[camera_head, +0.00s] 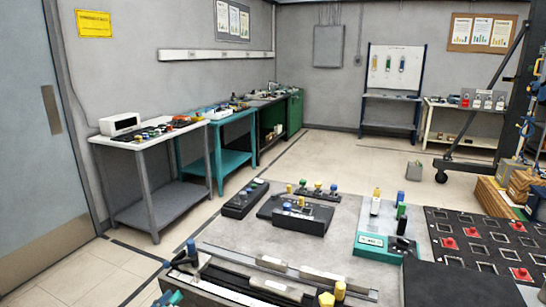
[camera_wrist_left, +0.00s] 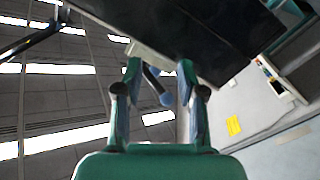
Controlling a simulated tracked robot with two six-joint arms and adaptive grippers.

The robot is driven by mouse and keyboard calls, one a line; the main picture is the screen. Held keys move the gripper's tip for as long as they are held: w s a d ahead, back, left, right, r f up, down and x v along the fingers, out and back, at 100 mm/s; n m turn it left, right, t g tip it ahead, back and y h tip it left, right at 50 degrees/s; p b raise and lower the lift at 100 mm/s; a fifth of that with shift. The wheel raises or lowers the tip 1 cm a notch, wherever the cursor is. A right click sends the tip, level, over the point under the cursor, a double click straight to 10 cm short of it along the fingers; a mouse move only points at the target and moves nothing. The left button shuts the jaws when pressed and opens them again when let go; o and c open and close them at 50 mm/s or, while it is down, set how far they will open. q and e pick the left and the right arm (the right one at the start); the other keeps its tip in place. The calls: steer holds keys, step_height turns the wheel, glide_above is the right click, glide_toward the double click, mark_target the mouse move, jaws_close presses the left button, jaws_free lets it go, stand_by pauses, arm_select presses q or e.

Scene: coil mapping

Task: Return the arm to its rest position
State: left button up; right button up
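My left gripper (camera_head: 182,258) shows low at the left in the head view, at the near left edge of the grey workbench (camera_head: 330,225). Only its dark, blue-tipped end and a bit of teal body are seen there. In the left wrist view its two teal fingers (camera_wrist_left: 159,72) stand apart. I see nothing clamped between them; a dark rod with a blue end shows in the gap, and I cannot tell how far off it is. My right gripper is not in view.
The bench holds a black control box (camera_head: 300,215), a teal device (camera_head: 385,245) and a black panel with red knobs (camera_head: 485,245). Side tables line the left wall, with a white box (camera_head: 120,124) on the nearest. Floor is open between them and the bench.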

arm_select(q)
steer(key=s+d+f+n+g+y+p, duration=0.1)
steer(key=s+d+f+n+g+y, duration=0.25)
steer(key=s+d+f, duration=0.5)
steer(key=s+d+f+g, duration=0.2)
steer(key=s+f+g, duration=0.1)
steer(key=s, duration=0.6)
steer(key=s+d+f+m+g+y+p, duration=0.1)
steer(key=s+d+f+g, duration=0.1)
steer(key=s+g, duration=0.3)
steer(key=s+d+f+g+p, duration=0.1)
steer(key=s+d+f+g, duration=0.2)
steer(key=s, duration=1.1)
steer(key=shift+d+f+g, duration=0.3)
steer(key=shift+d+g, duration=0.2)
steer(key=shift+g, duration=0.15)
